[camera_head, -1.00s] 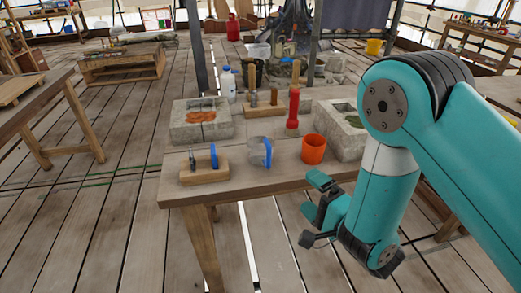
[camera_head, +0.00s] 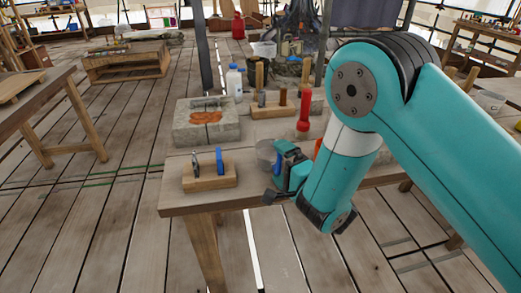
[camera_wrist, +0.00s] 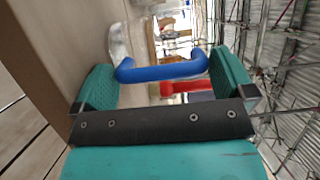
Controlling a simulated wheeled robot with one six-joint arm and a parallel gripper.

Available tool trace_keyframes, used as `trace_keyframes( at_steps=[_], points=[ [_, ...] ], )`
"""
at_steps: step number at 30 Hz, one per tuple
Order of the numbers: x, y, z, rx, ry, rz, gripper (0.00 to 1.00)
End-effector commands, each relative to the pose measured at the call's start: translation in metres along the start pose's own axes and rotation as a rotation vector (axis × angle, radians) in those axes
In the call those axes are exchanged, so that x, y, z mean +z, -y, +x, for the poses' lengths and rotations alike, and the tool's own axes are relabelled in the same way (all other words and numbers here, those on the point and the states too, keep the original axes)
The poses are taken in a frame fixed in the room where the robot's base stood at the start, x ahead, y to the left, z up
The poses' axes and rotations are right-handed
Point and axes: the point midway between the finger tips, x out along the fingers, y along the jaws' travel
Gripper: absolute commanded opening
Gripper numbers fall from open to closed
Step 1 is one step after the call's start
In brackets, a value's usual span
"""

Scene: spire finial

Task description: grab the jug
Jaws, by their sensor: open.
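The jug (camera_head: 264,153) has a clear greyish body and a blue handle. It stands near the front edge of the wooden table (camera_head: 240,199), and my gripper hides much of it in the head view. In the wrist view its blue handle (camera_wrist: 165,69) runs crosswise between my two teal fingers, with the pale clear body (camera_wrist: 118,42) beyond. My gripper (camera_head: 287,163) is open at the jug, with a finger on either side of the handle. A gap shows between the handle and the right finger; I cannot tell whether the left finger touches it.
A wooden block (camera_head: 209,183) holding tools stands left of the jug. A stone trough (camera_head: 190,133), a white bottle (camera_head: 234,84) and a red torch (camera_head: 303,117) stand behind. An orange cup (camera_head: 318,147) is mostly hidden behind my arm.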

Motion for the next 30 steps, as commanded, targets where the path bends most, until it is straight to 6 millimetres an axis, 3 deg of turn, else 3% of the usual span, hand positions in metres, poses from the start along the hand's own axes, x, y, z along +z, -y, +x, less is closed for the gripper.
trace_keyframes(
  at_steps=[10, 16, 30],
  points=[
    [0.0046, 0.0001, 0.0072, 0.000, 0.001, 0.000, 1.00],
    [0.0060, 0.0000, 0.0076, 0.001, 0.004, 0.001, 0.54],
    [0.0037, 0.0067, 0.0069, -0.001, 0.001, 0.001, 0.52]
  ],
)
